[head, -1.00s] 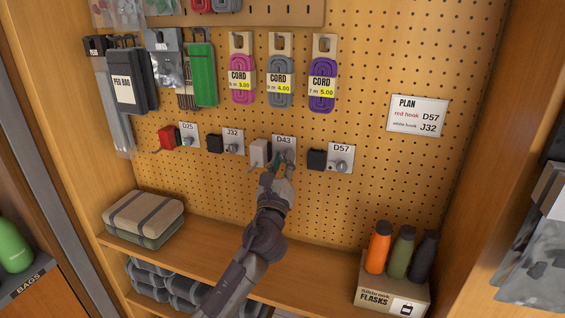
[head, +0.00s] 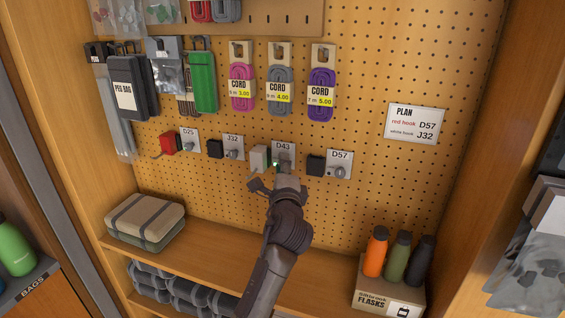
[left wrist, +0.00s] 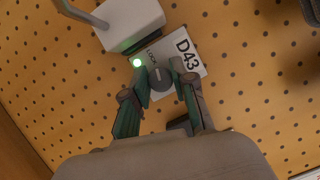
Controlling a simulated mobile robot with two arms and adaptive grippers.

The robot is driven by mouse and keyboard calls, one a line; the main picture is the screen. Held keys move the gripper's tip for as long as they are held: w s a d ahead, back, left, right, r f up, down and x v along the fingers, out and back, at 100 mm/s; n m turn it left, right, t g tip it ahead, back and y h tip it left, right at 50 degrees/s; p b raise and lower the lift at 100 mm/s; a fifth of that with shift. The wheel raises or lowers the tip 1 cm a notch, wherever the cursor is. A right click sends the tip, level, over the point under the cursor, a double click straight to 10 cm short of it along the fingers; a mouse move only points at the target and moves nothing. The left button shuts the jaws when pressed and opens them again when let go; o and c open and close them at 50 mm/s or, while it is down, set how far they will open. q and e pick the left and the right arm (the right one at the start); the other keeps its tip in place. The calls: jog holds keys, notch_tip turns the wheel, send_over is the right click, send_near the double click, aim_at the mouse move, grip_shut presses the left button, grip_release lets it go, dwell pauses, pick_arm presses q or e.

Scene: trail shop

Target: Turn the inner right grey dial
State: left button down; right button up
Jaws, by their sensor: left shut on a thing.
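The inner right grey dial (left wrist: 158,78) sits on the D43 plate (head: 284,150), beside a white hook block (head: 259,158). My left gripper (left wrist: 161,84) has its two fingers on either side of the dial and is shut on it. In the head view the gripper (head: 285,174) covers most of the dial. A small green light (left wrist: 138,62) glows by the plate's edge, near the word LOCK in the left wrist view. My right gripper is in neither view.
The D57 plate (head: 341,160) with its black block is close on the right; the J32 plate (head: 233,146) is on the left. Cords (head: 280,88) hang above. A plan card (head: 415,124) is at right. A flask box (head: 387,292) stands on the shelf below.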

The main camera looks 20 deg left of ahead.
pick_arm(q)
jog(key=shift+n+g+p, duration=0.5)
jog(key=shift+n+p, duration=0.1)
jog(key=shift+n, duration=0.7)
jog(key=c, duration=1)
grip_release()
jog(key=shift+o, duration=0.2)
